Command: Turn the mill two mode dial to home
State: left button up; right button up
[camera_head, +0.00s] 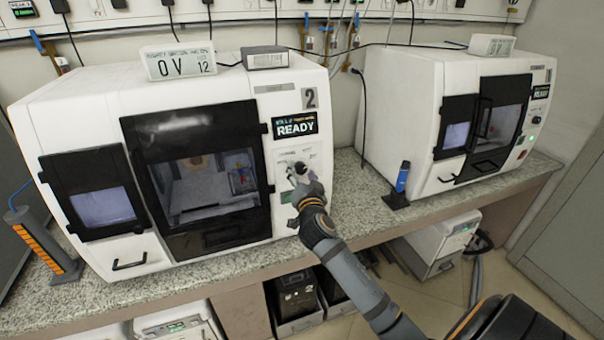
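Mill two (85,110) is the large white machine on the left of the counter, marked with a "2" and a lit screen (295,124) reading "READY". Its control panel (287,157) is the pale plate under the screen. My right gripper (294,172) is at this panel, in front of where the dial would be. The gripper and wrist hide the dial, so its setting cannot be read. Whether the fingers are open or shut on the dial is too small to tell. My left gripper is not in view.
An orange-and-grey holder (42,245) is at the far left.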

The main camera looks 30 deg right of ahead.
jog(key=c, duration=1)
